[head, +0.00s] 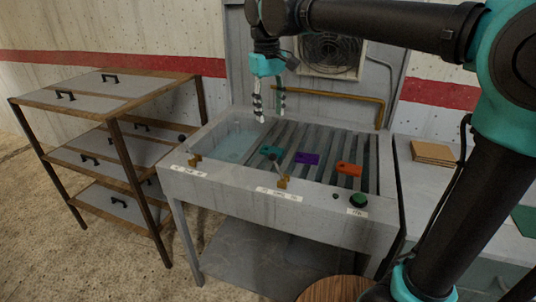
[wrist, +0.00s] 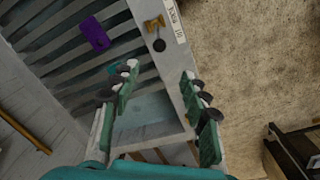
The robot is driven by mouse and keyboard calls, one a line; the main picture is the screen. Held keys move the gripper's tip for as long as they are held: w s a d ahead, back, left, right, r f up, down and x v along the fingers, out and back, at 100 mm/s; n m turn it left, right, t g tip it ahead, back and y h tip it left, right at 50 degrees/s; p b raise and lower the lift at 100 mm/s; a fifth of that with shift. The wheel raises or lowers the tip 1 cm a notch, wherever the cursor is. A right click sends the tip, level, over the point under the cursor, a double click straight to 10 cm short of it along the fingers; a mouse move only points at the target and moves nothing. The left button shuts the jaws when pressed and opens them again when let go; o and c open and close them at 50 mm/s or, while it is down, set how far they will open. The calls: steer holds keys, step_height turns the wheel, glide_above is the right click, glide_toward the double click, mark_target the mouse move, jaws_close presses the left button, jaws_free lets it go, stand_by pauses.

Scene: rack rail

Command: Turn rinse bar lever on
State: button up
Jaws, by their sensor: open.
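Two small brass lever fittings sit on the front rim of a grey wash station (head: 320,215). The middle lever (head: 281,182) has a dark knob (head: 273,157) pointing back over the slats; this lever also shows in the wrist view (wrist: 154,23). The left lever (head: 194,160) is by the basin corner. Each has a white label beside it, too small to read, so I cannot tell which is the rinse bar lever. My gripper (head: 268,103) is open and empty, pointing down above the basin's back right, apart from both levers. Its fingers also show in the wrist view (wrist: 163,98).
Teal (head: 271,152), purple (head: 307,158) and orange (head: 349,169) pieces lie on the slats. A green button (head: 358,200) is on the front right. A brass pipe (head: 335,94) runs along the back. A drawer rack (head: 110,95) stands left.

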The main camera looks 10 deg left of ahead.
mark_target(272, 153)
steer(key=f, duration=1.6)
steer(key=shift+w+d+f, duration=0.15)
steer(key=shift+w+d, duration=0.2)
steer(key=shift+d, duration=0.05)
steer(key=shift+c, duration=0.4)
jaws_close()
